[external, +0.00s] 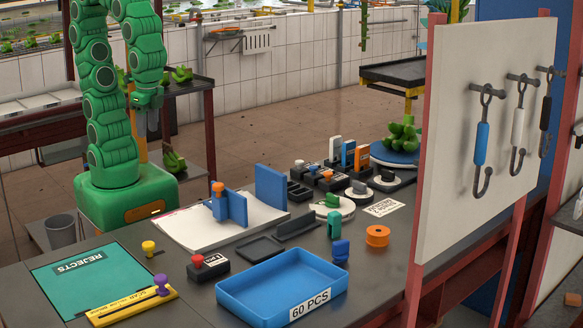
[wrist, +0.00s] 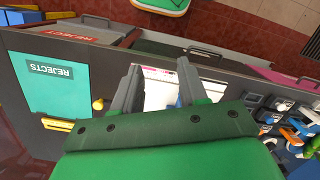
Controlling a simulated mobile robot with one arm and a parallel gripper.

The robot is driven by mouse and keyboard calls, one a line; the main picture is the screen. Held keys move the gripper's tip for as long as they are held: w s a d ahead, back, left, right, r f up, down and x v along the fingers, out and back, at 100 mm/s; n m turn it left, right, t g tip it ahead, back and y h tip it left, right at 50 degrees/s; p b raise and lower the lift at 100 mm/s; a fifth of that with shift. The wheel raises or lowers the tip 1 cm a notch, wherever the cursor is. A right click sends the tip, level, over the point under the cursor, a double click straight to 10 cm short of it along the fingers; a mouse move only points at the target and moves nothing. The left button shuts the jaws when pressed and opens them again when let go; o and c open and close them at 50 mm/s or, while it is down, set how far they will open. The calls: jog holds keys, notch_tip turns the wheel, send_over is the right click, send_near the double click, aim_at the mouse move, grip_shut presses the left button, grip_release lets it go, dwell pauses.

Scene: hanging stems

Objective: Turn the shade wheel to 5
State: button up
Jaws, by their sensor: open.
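A white round dial with a green knob (external: 332,207) lies on the dark bench and may be the shade wheel. Two smaller round dials with knobs, a nearer one (external: 360,191) and a farther one (external: 386,180), sit behind it to the right. Any numbers on them are too small to read. My gripper (external: 149,122) is raised at the left, above my green base, far from the dials. In the wrist view its two fingers (wrist: 158,88) are apart with nothing between them. I cannot pick out the dials clearly in the wrist view.
A blue tray (external: 282,288), an orange ring (external: 377,236) and a red-topped stamp (external: 207,265) stand nearer on the bench. A blue stand (external: 229,207) rises left of the dials. A white board (external: 487,130) with hanging hooks bounds the right.

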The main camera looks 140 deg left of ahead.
jog(key=w+a+n, duration=0.3)
jog(key=w+n, duration=0.1)
jog(key=w, duration=0.2)
jog(key=w+a+n, duration=0.3)
jog(key=w+n, duration=0.1)
jog(key=w, duration=0.2)
jog(key=n+t, duration=0.2)
jog(key=n, duration=2.1)
send_over(333, 195)
notch_tip(333, 195, down, 11)
jog(key=shift+a+f, duration=0.1)
jog(key=shift+f, duration=3.8)
jog(key=shift+c, duration=0.3)
grip_shut()
